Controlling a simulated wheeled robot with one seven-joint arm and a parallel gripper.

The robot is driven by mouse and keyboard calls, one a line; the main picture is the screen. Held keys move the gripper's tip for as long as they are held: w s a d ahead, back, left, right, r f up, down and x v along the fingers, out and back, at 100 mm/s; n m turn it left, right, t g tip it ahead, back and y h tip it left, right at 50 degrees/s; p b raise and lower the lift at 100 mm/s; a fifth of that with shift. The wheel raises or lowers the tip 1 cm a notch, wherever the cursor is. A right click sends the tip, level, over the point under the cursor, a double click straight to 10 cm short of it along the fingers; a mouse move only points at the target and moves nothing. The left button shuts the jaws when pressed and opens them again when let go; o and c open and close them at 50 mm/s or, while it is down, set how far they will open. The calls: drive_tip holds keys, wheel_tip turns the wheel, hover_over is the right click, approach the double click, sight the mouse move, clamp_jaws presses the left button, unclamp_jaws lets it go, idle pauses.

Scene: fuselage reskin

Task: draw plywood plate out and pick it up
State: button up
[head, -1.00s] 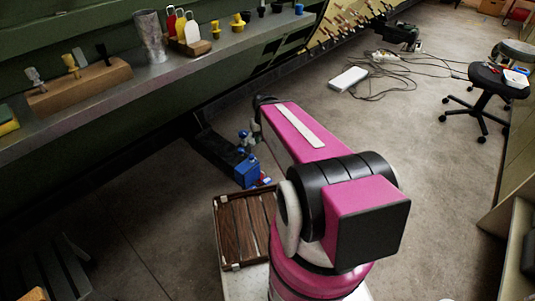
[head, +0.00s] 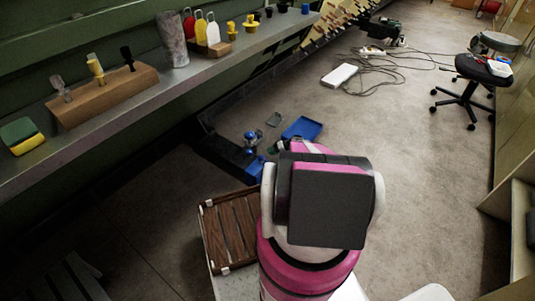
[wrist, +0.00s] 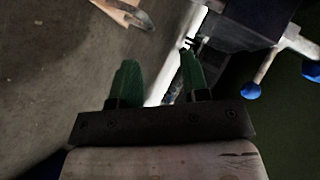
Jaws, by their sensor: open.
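My gripper (wrist: 158,80) is open in the wrist view, its two green fingers apart and nothing clearly held between them. Behind and between the fingertips runs a pale, narrow strip (wrist: 175,55); I cannot tell whether it is an edge of the plywood plate. A tan, wood-like piece (wrist: 118,12) lies at the top of the wrist view, apart from the fingers. No plywood plate can be made out for certain in either view.
Blue knobs (wrist: 250,91) on a dark fixture stand right of the fingers. In the head view, a blue tray (head: 303,128) lies on the floor and a slatted wooden crate (head: 229,232) stands left of my arm.

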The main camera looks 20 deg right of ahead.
drive_tip(key=shift+w+d+f+t, duration=0.15)
drive_tip(key=shift+d+f, duration=0.1)
drive_tip(key=shift+f, duration=0.15)
drive_tip(key=shift+w+d+f+t, duration=0.15)
drive_tip(key=shift+d+f, duration=0.05)
drive_tip(key=shift+f, duration=0.2)
drive_tip(key=x, duration=1)
drive_tip(key=shift+a, duration=0.4)
clamp_jaws()
drive_tip(key=shift+f, duration=0.1)
